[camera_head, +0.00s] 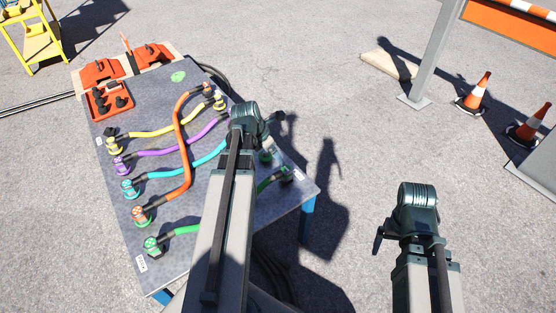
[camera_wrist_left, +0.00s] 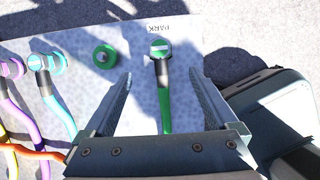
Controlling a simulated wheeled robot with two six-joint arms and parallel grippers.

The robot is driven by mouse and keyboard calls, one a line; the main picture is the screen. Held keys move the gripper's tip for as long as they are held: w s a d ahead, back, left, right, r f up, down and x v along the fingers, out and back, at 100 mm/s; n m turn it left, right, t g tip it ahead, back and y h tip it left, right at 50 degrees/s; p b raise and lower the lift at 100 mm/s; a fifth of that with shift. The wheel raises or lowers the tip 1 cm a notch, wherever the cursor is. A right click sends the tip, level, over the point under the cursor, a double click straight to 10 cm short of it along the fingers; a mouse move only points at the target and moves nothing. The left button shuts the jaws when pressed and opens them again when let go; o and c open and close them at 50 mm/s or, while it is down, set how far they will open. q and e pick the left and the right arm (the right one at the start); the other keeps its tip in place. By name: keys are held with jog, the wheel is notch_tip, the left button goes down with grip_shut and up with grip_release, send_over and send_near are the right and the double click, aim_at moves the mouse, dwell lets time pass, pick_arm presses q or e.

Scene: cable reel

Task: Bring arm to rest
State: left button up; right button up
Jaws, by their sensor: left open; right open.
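My left arm reaches over the cable table (camera_head: 215,240) in the head view, and its gripper shows only in part. In the left wrist view my left gripper (camera_wrist_left: 160,74) is open, its two fingers on either side of the green cable (camera_wrist_left: 164,105). That cable's dark and green plug end (camera_wrist_left: 160,52) lies near a PARK label and is not gripped. In the head view the green cable (camera_head: 186,230) runs partly hidden behind my left arm. My right gripper (camera_head: 379,238) is open and empty, right of the table, over bare ground.
Orange (camera_head: 185,150), yellow (camera_head: 155,133), purple (camera_head: 160,152) and cyan (camera_head: 165,178) cables cross the table. A red tray (camera_head: 96,101) sits at its far left corner. An empty green socket (camera_wrist_left: 104,57) is near the plug. Traffic cones (camera_head: 477,93) and a grey post stand at right.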

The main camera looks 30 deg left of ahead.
aim_at(284, 169)
dwell(0.4)
pick_arm(q)
jog(key=b+x, duration=1.2)
jog(key=x, duration=0.1)
jog(key=shift+w+f, duration=0.2)
jog(key=shift+f, duration=0.05)
jog(key=shift+r, duration=0.15)
jog(key=p+v, duration=1.3)
jog(key=v, duration=0.1)
jog(key=b+x, duration=1.4)
jog(key=x, duration=0.1)
jog(key=shift+s, duration=0.1)
notch_tip(284, 169, up, 8)
jog(key=p, duration=0.8)
jog(key=shift+s, duration=0.1)
